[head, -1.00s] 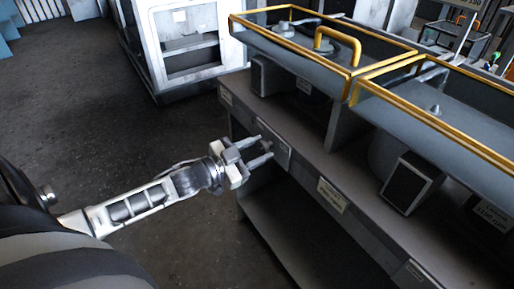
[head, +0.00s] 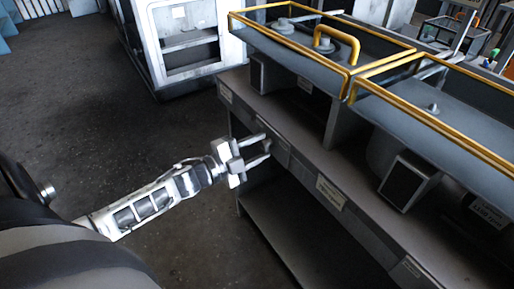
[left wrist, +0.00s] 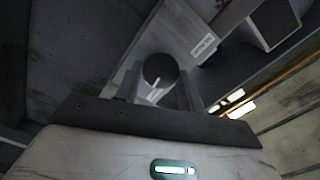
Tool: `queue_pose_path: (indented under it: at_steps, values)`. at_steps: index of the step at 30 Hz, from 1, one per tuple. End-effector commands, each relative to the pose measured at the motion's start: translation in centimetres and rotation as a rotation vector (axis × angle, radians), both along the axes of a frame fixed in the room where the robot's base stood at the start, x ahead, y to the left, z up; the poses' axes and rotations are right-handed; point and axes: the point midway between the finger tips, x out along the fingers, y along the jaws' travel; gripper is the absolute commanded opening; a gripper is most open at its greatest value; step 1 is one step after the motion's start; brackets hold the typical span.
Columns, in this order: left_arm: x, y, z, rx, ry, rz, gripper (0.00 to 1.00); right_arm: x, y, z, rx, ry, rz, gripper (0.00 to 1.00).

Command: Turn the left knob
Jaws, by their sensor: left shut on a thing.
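The left knob (left wrist: 160,70) is a dark round knob with a white pointer line, seen in the left wrist view on a grey front panel (left wrist: 178,35). My left gripper (head: 267,151) reaches the left front end of the grey bench in the head view. In the left wrist view my two fingers (left wrist: 160,88) stand on either side of the knob, and the gripper is shut on it. My right gripper is not in view.
A dark box (head: 410,180) stands on the bench. A lower shelf (head: 285,235) juts out beneath. A white cabinet (head: 190,45) stands behind; the floor at left is clear.

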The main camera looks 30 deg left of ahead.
Motion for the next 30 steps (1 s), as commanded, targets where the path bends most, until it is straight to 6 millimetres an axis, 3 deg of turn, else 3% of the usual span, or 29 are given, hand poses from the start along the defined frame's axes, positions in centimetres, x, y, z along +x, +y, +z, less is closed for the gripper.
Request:
queue_pose_path:
  at_steps: [21, 22, 24, 30]
  values:
    - [-0.06, -0.03, -0.11, 0.065, -0.025, -0.001, 0.16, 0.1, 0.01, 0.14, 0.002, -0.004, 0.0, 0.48]
    - [-0.06, -0.03, -0.11, 0.065, -0.025, -0.001, 0.47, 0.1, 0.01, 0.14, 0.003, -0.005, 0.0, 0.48]
    - [-0.05, -0.03, -0.1, 0.065, -0.025, -0.001, 0.6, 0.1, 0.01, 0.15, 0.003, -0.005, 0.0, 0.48]
    - [-0.03, -0.02, -0.07, 0.065, -0.026, 0.0, 0.6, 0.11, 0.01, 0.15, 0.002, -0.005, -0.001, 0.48]
